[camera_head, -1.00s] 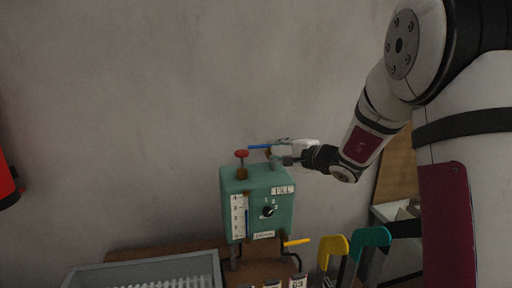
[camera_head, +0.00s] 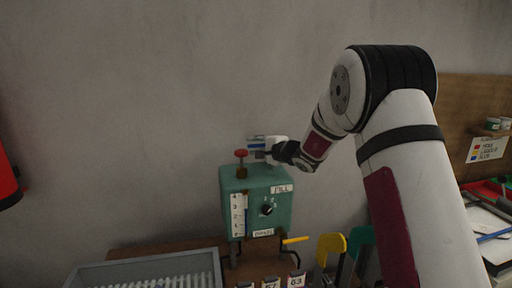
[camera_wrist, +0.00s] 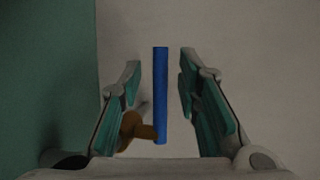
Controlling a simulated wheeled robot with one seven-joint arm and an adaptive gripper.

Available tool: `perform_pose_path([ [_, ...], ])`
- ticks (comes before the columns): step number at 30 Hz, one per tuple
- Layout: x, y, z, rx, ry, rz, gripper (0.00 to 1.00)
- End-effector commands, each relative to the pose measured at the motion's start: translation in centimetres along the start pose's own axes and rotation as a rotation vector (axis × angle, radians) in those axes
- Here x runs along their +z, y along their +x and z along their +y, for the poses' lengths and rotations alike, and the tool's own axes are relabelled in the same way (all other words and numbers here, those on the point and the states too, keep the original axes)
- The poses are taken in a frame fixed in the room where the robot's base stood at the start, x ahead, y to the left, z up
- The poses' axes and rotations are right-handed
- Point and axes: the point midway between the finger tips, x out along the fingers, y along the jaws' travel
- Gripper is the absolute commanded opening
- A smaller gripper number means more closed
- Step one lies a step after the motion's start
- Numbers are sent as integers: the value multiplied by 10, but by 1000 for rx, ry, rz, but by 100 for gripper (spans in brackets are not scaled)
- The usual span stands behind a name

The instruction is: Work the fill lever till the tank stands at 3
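The column's exact level is too small to read surely. A blue lever (camera_wrist: 160,95) on a brown pivot (camera_wrist: 137,128) is at the top of the box. My gripper (camera_head: 262,148) is at the box's top right. In the wrist view its fingers are open on both sides of the blue lever, apart from it, with the lever nearer the left finger. In the head view my gripper partly hides the lever.
A red knob (camera_head: 241,153) rises from the box top, left of my gripper. A yellow-handled lever (camera_head: 296,240) is at the lower right. A grey tray (camera_head: 140,267) lies lower left, and yellow (camera_head: 331,242) and teal (camera_head: 361,236) forms stand right. The wall above is clear.

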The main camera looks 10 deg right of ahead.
Motion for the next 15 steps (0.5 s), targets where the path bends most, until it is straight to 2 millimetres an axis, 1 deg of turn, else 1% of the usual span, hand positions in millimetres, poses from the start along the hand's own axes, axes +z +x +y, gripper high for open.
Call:
perform_pose_path([
  [1,0,0,0,0,0,0,26],
  [4,0,0,0,0,0,0,3],
  [5,0,0,0,0,0,0,0],
  [15,-2,-1,0,0,-6,-18,0],
])
